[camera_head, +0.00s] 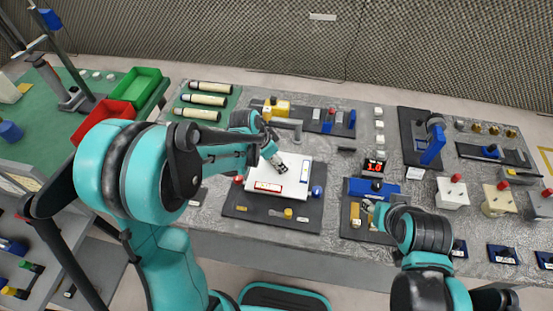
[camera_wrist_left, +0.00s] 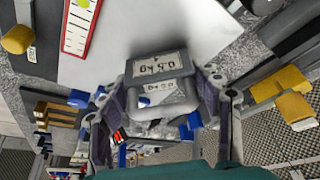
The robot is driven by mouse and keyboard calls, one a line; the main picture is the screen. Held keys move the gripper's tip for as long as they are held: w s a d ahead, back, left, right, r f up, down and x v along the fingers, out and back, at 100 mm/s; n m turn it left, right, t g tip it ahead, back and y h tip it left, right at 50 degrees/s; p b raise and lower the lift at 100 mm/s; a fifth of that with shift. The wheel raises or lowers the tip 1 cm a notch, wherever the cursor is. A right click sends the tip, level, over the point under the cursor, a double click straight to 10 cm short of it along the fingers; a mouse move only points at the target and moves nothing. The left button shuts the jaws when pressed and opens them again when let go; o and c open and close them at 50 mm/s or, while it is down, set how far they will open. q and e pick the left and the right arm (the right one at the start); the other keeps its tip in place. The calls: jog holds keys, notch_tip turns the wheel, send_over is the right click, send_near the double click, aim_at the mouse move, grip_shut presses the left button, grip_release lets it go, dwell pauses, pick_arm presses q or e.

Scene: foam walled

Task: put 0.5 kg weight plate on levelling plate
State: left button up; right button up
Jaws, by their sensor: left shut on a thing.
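The levelling plate (camera_head: 268,186) is a white square on a dark base in the middle of the bench in the head view. It also shows as a pale surface at the top of the left wrist view (camera_wrist_left: 110,42). I cannot tell whether the weight touches the white plate. My right gripper (camera_head: 370,208) is low beside a blue block; its fingers are too small to judge.
A red-and-white level strip (camera_head: 264,188) lies on the white plate. A blue knob (camera_head: 317,191) stands at its right edge. A blue block (camera_head: 374,188) and a small red-digit display (camera_head: 374,166) are to the right.

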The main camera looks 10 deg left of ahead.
pick_arm(q)
jog(key=shift+f, duration=0.15)
jog(key=o, duration=1.7)
jog(key=shift+c, duration=0.2)
jog(key=shift+r, duration=0.3)
jog(key=p+v, duration=0.4)
jog(key=v, duration=0.7)
jog(key=s+a+r+n+t+y, duration=0.1)
jog(key=s+r+n+t, duration=0.1)
jog(key=s+n, duration=0.2)
jog(key=s+a+r+n+t+y, duration=0.2)
jog(key=s+n, duration=0.3)
jog(key=s, duration=0.5)
jog(key=shift+s+a+r, duration=0.3)
jog(key=shift+s+r, duration=0.1)
jog(key=shift+r, duration=0.3)
